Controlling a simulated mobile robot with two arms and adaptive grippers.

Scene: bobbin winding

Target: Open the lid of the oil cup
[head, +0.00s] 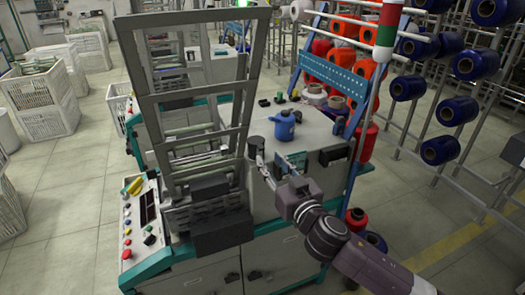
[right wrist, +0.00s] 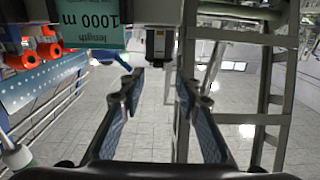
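My right gripper (head: 263,167) reaches in from the lower right of the head view, at the front edge of the machine top. In the right wrist view its two fingers (right wrist: 158,88) are spread with nothing between them. A dark grey cylinder (head: 256,146), which may be the oil cup, stands just beyond the fingertips. I cannot make out its lid or whether it is open. My left gripper is not in view.
A blue oil can (head: 284,125) stands close behind the dark cylinder. A tall grey metal frame (head: 200,110) rises at the left. Red and blue bobbins (head: 449,110) fill the right-hand racks.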

